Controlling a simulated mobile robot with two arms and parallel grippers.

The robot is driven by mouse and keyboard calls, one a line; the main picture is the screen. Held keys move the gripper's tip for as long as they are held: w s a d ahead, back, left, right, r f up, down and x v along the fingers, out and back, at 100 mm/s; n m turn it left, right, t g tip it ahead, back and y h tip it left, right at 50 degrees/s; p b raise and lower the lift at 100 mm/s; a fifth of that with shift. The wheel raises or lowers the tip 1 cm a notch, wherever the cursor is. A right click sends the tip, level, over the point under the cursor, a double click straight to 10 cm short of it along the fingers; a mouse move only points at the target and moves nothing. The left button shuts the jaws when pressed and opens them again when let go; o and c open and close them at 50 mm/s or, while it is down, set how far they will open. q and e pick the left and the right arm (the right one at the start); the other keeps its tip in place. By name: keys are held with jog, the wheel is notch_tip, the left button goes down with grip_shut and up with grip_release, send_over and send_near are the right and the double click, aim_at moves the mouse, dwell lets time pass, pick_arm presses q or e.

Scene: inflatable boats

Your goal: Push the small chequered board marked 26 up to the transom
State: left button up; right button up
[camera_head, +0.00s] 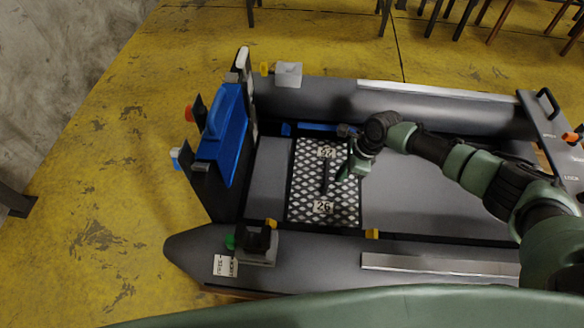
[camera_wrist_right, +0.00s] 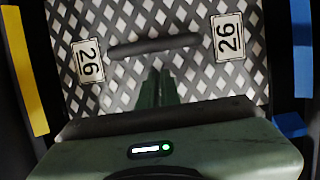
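The chequered board (camera_head: 310,178) lies flat on the boat floor, with a 26 label near each end and a dark bar handle across its middle. It fills much of the right wrist view (camera_wrist_right: 195,75). The dark transom (camera_head: 208,190) stands upright to its left, with a blue pad on it. A bare grey floor strip lies between board and transom. My right gripper (camera_head: 343,172) is over the board's right part, beside the handle. In the right wrist view its fingers (camera_wrist_right: 157,78) are together and empty, pointing at the handle (camera_wrist_right: 155,46); contact is unclear. My left gripper is not in view.
Grey inflatable tubes (camera_head: 310,95) run along both sides of the boat. A black block (camera_head: 257,240) sits on the near tube by the transom. A blue strip (camera_head: 310,127) and a yellow piece (camera_head: 372,234) lie near the board's ends. The grey floor strip (camera_head: 267,170) looks clear.

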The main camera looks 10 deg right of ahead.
aim_at(307, 178)
jog(key=shift+w+a+f+p, duration=0.1)
jog(key=shift+w+a+p, duration=0.1)
jog(key=shift+a, duration=0.95)
jog(key=shift+w+a+r+p, duration=0.1)
jog(key=shift+w+a+p, duration=0.15)
jog(key=shift+a, duration=0.95)
jog(key=shift+w+a+f+p, duration=0.1)
jog(key=shift+w+a+p, duration=0.1)
jog(key=shift+a, duration=0.95)
jog(key=shift+w+a, duration=0.2)
jog(key=shift+a, duration=0.55)
jog(key=shift+w+a, duration=0.2)
jog(key=shift+a, duration=0.5)
jog(key=shift+w+a, duration=0.2)
jog(key=shift+a, duration=0.55)
jog(key=shift+s+d+p, duration=0.25)
jog(key=shift+d+p, duration=0.55)
jog(key=shift+d, duration=0.35)
notch_tip(307, 178, up, 9)
jog(key=p, duration=1)
jog(key=shift+w, duration=0.15)
